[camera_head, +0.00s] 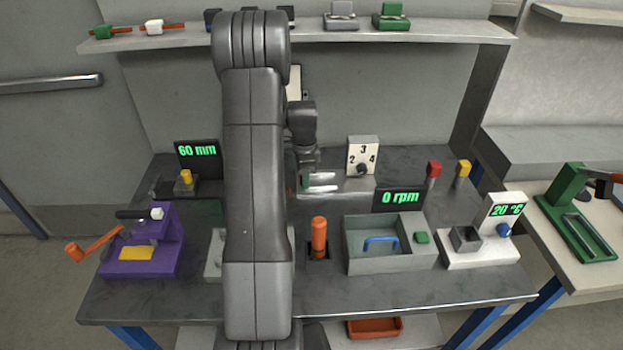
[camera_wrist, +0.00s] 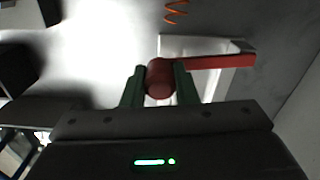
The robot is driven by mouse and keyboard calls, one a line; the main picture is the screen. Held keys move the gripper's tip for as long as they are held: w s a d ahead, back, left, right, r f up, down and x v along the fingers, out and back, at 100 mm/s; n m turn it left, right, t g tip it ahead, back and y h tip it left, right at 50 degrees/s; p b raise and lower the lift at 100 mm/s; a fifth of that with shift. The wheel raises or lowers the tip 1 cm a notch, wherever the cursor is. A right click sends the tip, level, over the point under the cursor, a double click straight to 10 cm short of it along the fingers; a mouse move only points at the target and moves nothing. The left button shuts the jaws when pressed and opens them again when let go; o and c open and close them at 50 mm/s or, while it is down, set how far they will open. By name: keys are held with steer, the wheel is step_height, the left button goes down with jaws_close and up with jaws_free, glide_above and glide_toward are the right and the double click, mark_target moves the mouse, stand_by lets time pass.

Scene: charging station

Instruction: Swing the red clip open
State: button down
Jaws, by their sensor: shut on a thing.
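The red clip (camera_wrist: 222,62) shows in the wrist view as a red bar running right from a thick rounded red end. It lies over a pale, frame-like plate (camera_wrist: 205,45). My gripper (camera_wrist: 159,76) has its two green fingers on either side of the rounded end, shut on it. The bar's far end reaches past the right edge of the plate. In the head view my gripper (camera_head: 306,181) is near the back middle of the bench, partly behind my arm. I cannot make out the clip there.
An orange coil (camera_wrist: 176,12) shows beyond the plate. An orange upright handle (camera_head: 319,238) and a grey tray (camera_head: 362,262) are in front. My arm hides the bench's middle left.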

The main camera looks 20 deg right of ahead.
steer(key=shift+w+a+m, duration=0.2)
steer(key=shift+a+m, duration=0.45)
steer(key=shift+m, duration=0.15)
steer(key=c, duration=1.1)
jaws_free()
steer(key=shift+a, duration=0.1)
steer(key=shift+c, duration=0.2)
steer(key=shift+r, duration=0.1)
step_height(320, 180, up, 14)
steer(key=b, duration=0.1)
steer(key=shift+f, duration=0.25)
step_height(320, 180, down, 14)
steer(key=shift+r+p, duration=0.15)
steer(key=shift+p, duration=0.15)
